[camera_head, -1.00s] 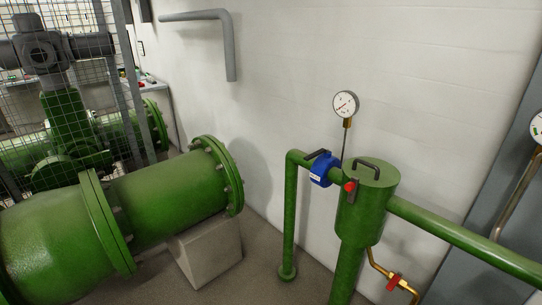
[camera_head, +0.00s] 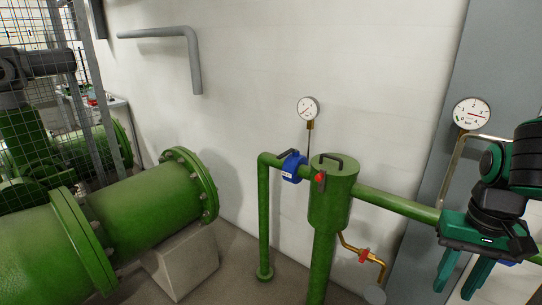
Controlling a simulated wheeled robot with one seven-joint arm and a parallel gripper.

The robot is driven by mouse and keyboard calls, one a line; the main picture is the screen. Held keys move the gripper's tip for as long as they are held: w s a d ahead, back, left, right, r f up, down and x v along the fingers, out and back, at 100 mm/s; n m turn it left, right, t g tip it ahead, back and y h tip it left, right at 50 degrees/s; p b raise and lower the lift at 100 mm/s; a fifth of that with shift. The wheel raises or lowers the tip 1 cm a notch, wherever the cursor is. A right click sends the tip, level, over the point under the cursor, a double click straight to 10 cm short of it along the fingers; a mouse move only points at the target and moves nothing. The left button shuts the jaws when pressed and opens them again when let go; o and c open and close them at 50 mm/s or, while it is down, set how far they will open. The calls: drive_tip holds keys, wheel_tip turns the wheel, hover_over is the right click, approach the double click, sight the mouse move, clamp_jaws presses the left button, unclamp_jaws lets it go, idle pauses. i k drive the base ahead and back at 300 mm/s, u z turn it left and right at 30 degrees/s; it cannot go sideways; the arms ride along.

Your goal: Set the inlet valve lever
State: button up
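A blue valve body (camera_head: 293,170) sits on the green pipe, left of the green cylindrical vessel. A short dark lever (camera_head: 288,153) lies across its top, tilted. Part of another blue item (camera_head: 506,262) shows at the right, mostly hidden behind my gripper, and I cannot tell what it is. My gripper (camera_head: 457,291) is at the lower right, green and black, pointing down. Its two fingers are apart with nothing seen between them. It is well to the right of the blue valve and touches nothing that I can make out.
The green vessel (camera_head: 333,196) has a top handle and a red knob (camera_head: 320,178). A round gauge (camera_head: 308,108) rises behind it; another gauge (camera_head: 472,113) is on the right. A brass pipe carries a red-handled tap (camera_head: 364,256). A large flanged green pipe (camera_head: 140,210) fills the left.

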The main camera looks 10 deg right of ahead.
sight(290, 150)
drive_tip(key=k, duration=1.3)
drive_tip(key=u, duration=0.25)
drive_tip(key=i, duration=2)
drive_tip(key=z, duration=0.65)
